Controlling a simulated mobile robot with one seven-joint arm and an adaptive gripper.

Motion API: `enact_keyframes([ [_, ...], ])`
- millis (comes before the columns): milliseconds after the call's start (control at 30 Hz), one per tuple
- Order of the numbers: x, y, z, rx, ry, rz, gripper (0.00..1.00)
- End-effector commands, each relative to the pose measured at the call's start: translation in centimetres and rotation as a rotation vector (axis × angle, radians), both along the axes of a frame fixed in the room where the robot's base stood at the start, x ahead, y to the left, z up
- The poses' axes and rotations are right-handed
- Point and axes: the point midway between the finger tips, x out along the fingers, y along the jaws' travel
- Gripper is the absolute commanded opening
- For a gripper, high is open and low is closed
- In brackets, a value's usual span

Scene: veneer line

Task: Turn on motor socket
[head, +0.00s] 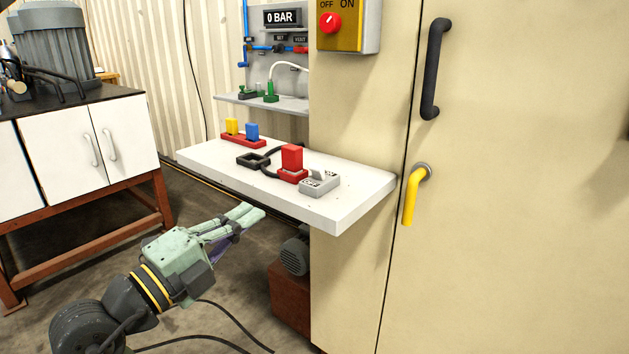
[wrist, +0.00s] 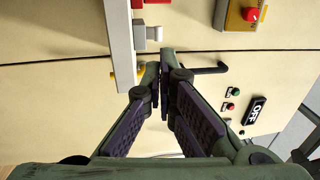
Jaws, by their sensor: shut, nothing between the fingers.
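On the white shelf (head: 230,161) in the head view sit a red socket (head: 292,175) with an upright red plug (head: 292,157) and a grey box (head: 320,185) with a light raised piece on top. A red strip (head: 243,141) with a yellow and a blue block lies further back. No label I can read tells which is the motor socket. My gripper (head: 252,213) is shut and empty, in front of and below the shelf's front edge. In the wrist view its fingertips (wrist: 158,75) are together, beside the shelf edge (wrist: 120,45).
A tall beige cabinet with a black handle (head: 434,70) and a yellow lever (head: 412,195) stands on the right. A yellow switch box with a red knob (head: 330,23) is above the shelf. A motor (head: 296,254) sits below. A white cabinet bench (head: 75,150) stands left.

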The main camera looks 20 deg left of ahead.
Motion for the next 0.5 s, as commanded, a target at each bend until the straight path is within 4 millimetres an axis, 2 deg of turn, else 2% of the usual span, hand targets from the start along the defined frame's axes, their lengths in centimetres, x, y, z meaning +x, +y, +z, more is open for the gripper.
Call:
enact_keyframes([
  [333,0.2,-0.1,0.1,0.0,-0.001,-0.001,0.0],
  [500,1.9,-0.8,0.6,0.0,0.0,-0.004,0.0],
])
